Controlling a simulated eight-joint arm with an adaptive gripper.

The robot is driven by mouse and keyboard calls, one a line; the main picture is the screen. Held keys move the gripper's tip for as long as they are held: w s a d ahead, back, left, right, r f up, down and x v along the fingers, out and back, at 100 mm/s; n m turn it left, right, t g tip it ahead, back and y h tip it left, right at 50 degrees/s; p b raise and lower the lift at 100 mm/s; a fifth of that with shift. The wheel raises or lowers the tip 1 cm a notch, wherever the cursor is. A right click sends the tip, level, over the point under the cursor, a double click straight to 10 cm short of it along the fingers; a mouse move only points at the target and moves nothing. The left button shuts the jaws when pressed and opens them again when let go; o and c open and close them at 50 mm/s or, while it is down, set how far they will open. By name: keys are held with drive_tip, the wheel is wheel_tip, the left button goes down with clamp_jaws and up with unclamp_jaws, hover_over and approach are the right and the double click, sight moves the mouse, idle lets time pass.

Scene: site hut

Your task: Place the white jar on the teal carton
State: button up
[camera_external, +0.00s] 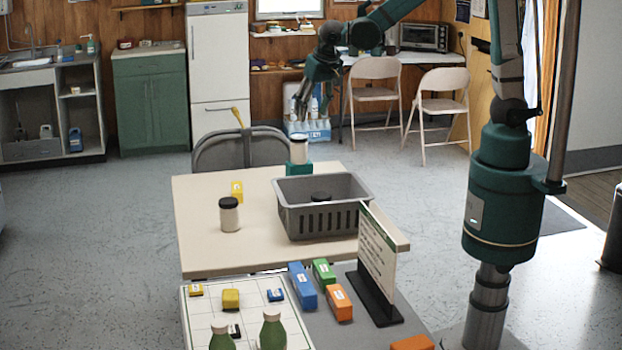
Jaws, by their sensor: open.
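A white jar (298,152) with a dark top stands upright on the teal carton (299,169) at the far edge of the cream table, behind the grey crate. The carton's lower part is partly hidden by the crate. A second pale jar (229,217) with a black lid stands on the table at the left front. My gripper (309,110) is open and empty, pointing down above the jar on the carton and apart from it in the picture. Its exact depth is hard to tell.
The grey crate (305,222) holds a dark round item (321,196). A sign (377,256), coloured blocks and two green bottles are in front. Bare table (205,250) lies around the pale jar.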

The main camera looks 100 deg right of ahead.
drive_tip(key=s+a+r+n+t+y, duration=0.15)
drive_tip(key=s+a+r+n, duration=0.25)
drive_tip(key=a, duration=0.4)
drive_tip(key=s+a+r+n+t, duration=0.2)
drive_tip(key=s+a+r+n, duration=0.15)
drive_tip(key=a, duration=0.45)
drive_tip(key=s+a+r+n+t+y, duration=0.2)
drive_tip(key=s+a+n, duration=0.5)
drive_tip(key=s+a, duration=0.5)
drive_tip(key=shift+a+y, duration=0.35)
drive_tip(key=shift+a, duration=0.15)
